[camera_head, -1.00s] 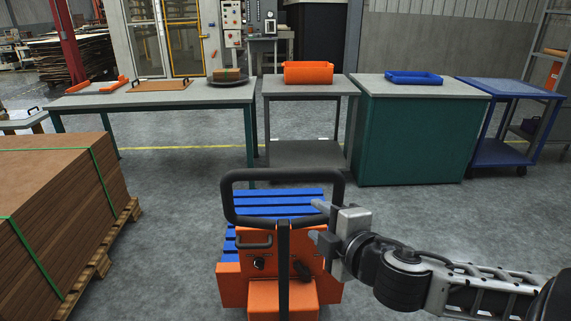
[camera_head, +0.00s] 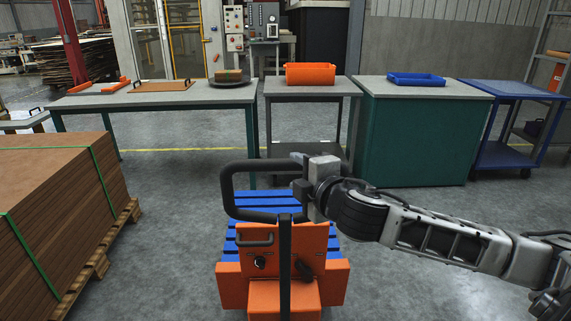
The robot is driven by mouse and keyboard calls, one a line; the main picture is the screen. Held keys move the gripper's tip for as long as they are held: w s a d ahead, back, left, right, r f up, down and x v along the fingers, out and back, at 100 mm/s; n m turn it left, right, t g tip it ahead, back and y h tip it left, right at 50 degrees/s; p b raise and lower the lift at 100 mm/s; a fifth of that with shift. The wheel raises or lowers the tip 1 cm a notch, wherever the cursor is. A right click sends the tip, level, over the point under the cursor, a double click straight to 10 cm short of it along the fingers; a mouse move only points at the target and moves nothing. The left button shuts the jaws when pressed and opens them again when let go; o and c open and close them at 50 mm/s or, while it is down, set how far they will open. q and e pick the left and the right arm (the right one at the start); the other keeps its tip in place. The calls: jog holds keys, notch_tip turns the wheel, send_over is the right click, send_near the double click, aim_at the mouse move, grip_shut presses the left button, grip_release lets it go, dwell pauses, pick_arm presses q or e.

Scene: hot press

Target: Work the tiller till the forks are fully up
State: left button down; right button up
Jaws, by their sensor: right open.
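The tiller (camera_head: 253,165) is a black loop handle on a dark post, standing over an orange truck body (camera_head: 262,285). Behind the body lies a blue slatted load (camera_head: 262,200). The forks themselves cannot be made out. My right gripper (camera_head: 299,174) is open, in front of the right part of the tiller loop, and hides that part. Whether its fingers touch the loop or have a bar between them cannot be told. My left gripper is not in view.
A stack of brown boards (camera_head: 60,190) on a wooden pallet stands at the left. Across the back are a long table (camera_head: 160,98), a grey stand with an orange bin (camera_head: 310,74), a green cabinet (camera_head: 415,140) and a blue cart (camera_head: 505,155). Floor is clear between.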

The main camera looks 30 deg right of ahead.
aim_at(288, 167)
jog(key=x, duration=0.6)
jog(key=shift+w+f, duration=0.1)
jog(key=shift+w, duration=0.2)
jog(key=shift+a, duration=0.1)
grip_shut()
